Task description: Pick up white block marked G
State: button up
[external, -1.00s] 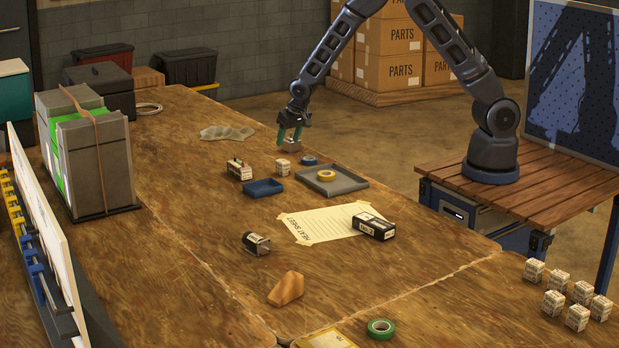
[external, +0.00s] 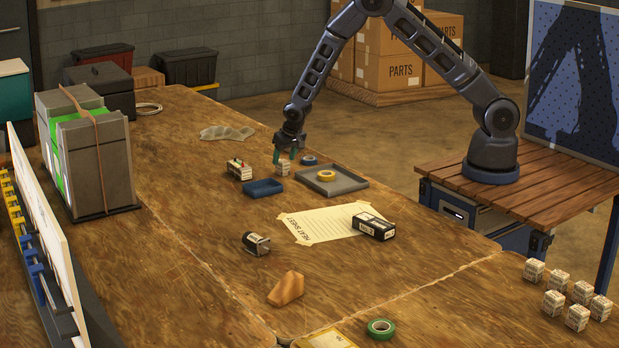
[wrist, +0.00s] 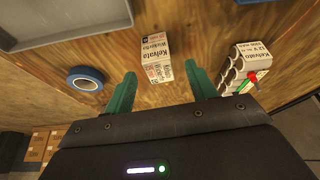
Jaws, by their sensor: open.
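A small white block (external: 284,169) with printed labels stands on the wooden bench, left of the grey tray. In the wrist view the white block (wrist: 156,58) shows ahead of and between my two green fingertips; I cannot make out a G on it. My gripper (external: 286,156) is open, pointing down at the block, with its fingers near the block's upper part in the external view. In the wrist view my gripper (wrist: 161,72) has a visible gap to each side of the block and holds nothing. Whether a finger touches it is unclear.
A labelled box with a red terminal (wrist: 245,66) and a blue tape roll (wrist: 86,78) flank the block. The grey tray (external: 349,186) holds a yellow tape roll (external: 326,175). A blue tray (external: 263,188) lies in front. Several similar white blocks (external: 553,303) stand at the right front.

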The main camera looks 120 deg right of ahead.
aim_at(283, 161)
jog(key=x, duration=0.4)
jog(key=shift+a, duration=0.1)
jog(key=c, duration=1.1)
jog(key=shift+o, duration=0.2)
